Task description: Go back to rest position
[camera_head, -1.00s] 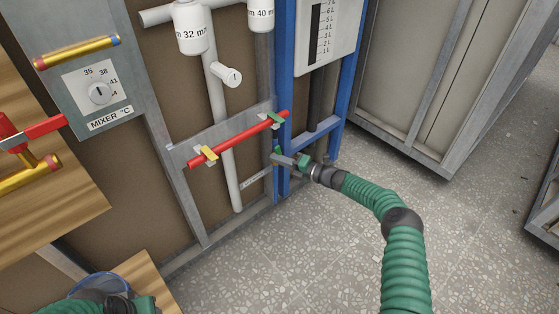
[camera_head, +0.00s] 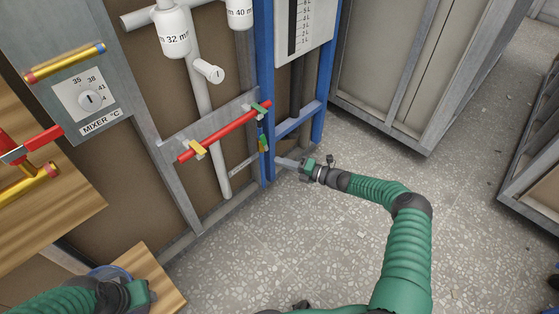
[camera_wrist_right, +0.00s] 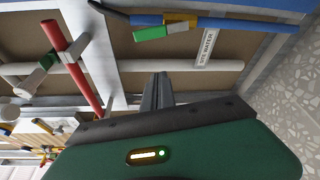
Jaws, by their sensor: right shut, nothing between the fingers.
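My right gripper (camera_head: 280,161) is in front of the lower wall frame in the head view, just right of the blue upright. Its fingers are closed together with nothing between them. The right wrist view shows the closed fingers (camera_wrist_right: 157,90) pointing at the wall panels. A small green-and-yellow handle (camera_head: 263,143) on a blue pipe is left of the gripper and apart from it. The wrist view shows the same handle beside a "SITE WATER" label (camera_wrist_right: 207,47). My left arm's end (camera_head: 130,296) is at the bottom left; its fingers cannot be made out.
A red pipe (camera_head: 225,131) in yellow and green clips crosses the frame. A mixer panel (camera_head: 88,99), gold pipes and a wooden board (camera_head: 60,205) are at left. A wooden surface (camera_head: 150,270) is by my left arm. Speckled floor (camera_head: 470,220) is open at right.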

